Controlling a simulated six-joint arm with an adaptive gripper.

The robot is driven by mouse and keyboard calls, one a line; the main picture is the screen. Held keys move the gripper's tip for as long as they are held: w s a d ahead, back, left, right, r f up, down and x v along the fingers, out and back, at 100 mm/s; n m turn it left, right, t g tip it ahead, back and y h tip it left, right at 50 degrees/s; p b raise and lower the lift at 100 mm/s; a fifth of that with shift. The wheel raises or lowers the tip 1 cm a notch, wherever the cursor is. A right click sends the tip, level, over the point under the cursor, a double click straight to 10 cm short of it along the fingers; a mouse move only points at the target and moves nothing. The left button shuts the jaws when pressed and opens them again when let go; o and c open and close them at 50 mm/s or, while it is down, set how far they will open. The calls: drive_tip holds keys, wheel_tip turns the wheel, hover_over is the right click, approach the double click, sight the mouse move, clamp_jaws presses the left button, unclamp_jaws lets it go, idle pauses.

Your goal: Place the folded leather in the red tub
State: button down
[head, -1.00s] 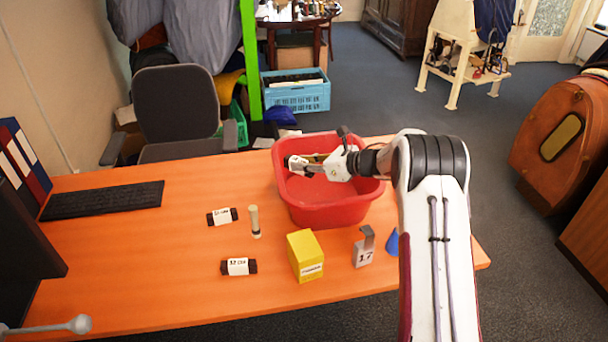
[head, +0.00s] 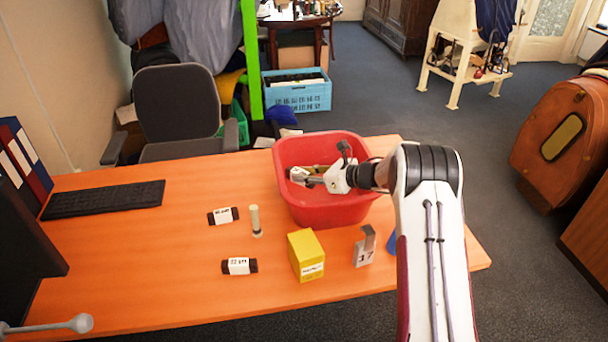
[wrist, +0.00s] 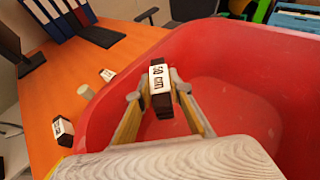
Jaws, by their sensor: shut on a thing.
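The red tub (head: 328,210) stands at the back right of the desk; its wall and floor also show in the wrist view (wrist: 225,105). My gripper (head: 303,177) is down inside the tub's opening, near its left side. In the wrist view my gripper (wrist: 160,95) is shut on the folded leather (wrist: 161,106), a dark brown folded piece with a white label band. It sits between the fingertips, with the red tub around and below it. In the head view the leather is small and hard to make out. I cannot tell whether it touches the tub floor.
Two dark rolls with white labels (head: 223,216) (head: 239,266) lie on the desk (head: 150,290), left of the tub. A pale cylinder (head: 256,221) stands near them. A yellow box (head: 306,255) and a grey labelled block (head: 364,247) stand in front. A keyboard (head: 105,199) lies at left.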

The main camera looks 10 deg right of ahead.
drive_tip(key=shift+f, duration=0.6)
idle(0.3)
drive_tip(key=c, duration=1.8)
unclamp_jaws()
drive_tip(key=shift+f, duration=0.15)
drive_tip(key=shift+c, duration=0.2)
drive_tip(key=shift+s, duration=0.1)
drive_tip(key=shift+r, duration=0.5)
drive_tip(key=shift+s+d+r, duration=0.1)
drive_tip(key=shift+d+r, duration=0.1)
drive_tip(key=shift+r, duration=0.05)
drive_tip(key=v, duration=1.1)
drive_tip(key=shift+r, duration=0.25)
drive_tip(key=shift+d+r, duration=0.1)
